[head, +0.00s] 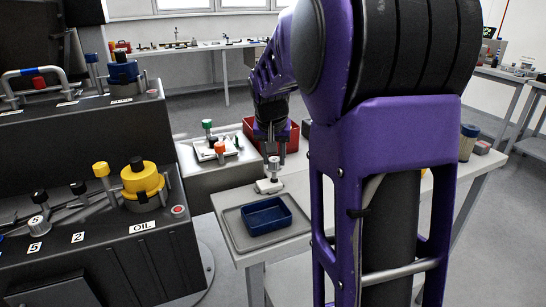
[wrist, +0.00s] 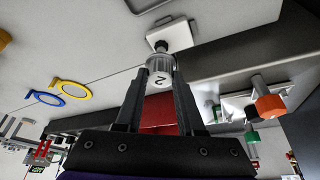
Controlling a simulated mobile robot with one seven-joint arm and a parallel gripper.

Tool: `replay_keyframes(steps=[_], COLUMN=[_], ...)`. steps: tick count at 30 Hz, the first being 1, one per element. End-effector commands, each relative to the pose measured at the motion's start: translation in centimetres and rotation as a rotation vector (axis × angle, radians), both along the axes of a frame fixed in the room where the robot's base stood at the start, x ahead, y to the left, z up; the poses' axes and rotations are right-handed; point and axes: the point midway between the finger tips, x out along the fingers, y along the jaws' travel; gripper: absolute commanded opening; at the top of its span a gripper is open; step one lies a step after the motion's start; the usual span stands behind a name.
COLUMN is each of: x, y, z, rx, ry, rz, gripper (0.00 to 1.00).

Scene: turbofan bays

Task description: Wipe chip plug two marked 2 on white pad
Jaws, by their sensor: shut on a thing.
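My gripper (head: 272,143) is shut on a pale, clear-looking chip plug (head: 273,165). The pad also shows in the wrist view (wrist: 174,34), just beyond that dark end. The plug is over the pad in the head view; whether the end touches it I cannot tell.
A grey tray (head: 236,228) with a blue bin (head: 267,228) is in front of the pad. A red bin (head: 292,142) and a white tray (head: 200,153) with green- and orange-topped plugs stand behind. The dark OIL panel (head: 150,255) with labels 2 and 5 is left.

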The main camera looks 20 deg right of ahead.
Motion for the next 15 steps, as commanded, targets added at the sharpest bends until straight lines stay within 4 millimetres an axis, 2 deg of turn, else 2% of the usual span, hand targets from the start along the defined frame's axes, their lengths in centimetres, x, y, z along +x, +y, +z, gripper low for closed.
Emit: replay_keyframes(steps=[7, 15], x=[0.0, -0.1], y=[1.3, 1.9], z=[-0.2, -0.3], rx=[0.001, 0.002], ry=[0.003, 0.005], rz=[0.002, 0.001], gripper=[0.0, 0.0])
